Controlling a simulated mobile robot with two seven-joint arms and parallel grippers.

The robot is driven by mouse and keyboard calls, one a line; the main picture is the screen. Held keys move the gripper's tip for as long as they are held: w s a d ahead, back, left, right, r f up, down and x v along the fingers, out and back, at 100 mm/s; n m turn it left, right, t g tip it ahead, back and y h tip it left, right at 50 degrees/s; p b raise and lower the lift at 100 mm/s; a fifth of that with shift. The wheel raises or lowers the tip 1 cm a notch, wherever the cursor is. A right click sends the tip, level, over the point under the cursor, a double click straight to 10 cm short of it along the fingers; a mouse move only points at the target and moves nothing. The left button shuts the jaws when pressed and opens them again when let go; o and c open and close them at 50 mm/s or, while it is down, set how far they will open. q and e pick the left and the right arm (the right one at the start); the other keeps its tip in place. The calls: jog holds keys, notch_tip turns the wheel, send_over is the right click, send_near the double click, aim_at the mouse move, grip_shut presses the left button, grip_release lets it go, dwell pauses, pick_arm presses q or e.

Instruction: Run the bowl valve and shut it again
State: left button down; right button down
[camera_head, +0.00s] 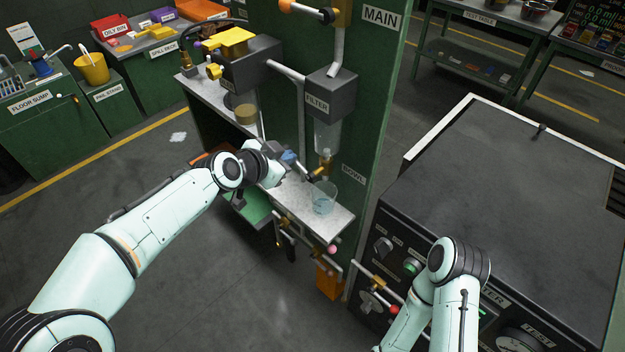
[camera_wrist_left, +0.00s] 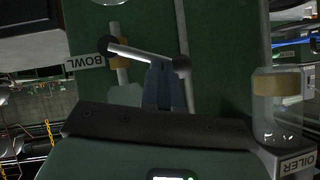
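The BOWL label (camera_head: 353,174) is on the green panel, and the brass bowl valve (camera_head: 323,167) sits below the clear filter bowl (camera_head: 326,136). A clear cup (camera_head: 323,198) with a little bluish liquid stands on the shelf under the valve. My left gripper (camera_head: 292,160) is at the valve's lever. In the left wrist view, its fingers (camera_wrist_left: 166,78) are close together and reach the grey lever bar (camera_wrist_left: 140,55), which has dark ends. They overlap the bar, and I see no clear grip around it; contact is unclear. My right gripper is out of view.
The grey FILTER box (camera_head: 331,94) is above the bowl. The metal shelf (camera_head: 283,205) extends left under my left wrist. Pipes and a pink knob (camera_head: 332,249) sit below it. A black tester cabinet (camera_head: 520,185) stands at the right. Open floor lies at the front left.

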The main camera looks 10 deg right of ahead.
pick_arm(q)
jog(key=shift+w+a+f+n+g+h+b, duration=0.1)
jog(key=shift+w+f+n+g+h+b, duration=0.2)
jog(key=shift+f+n+g, duration=0.2)
jog(key=shift+w+a+f+n+g+h+b, duration=0.1)
jog(key=shift+w+f+n+g+h+b, duration=0.05)
jog(key=shift+f+n+g+h+b, duration=0.35)
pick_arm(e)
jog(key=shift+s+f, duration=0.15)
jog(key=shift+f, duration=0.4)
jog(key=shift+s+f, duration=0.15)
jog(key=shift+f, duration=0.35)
pick_arm(q)
jog(key=shift+r, duration=0.15)
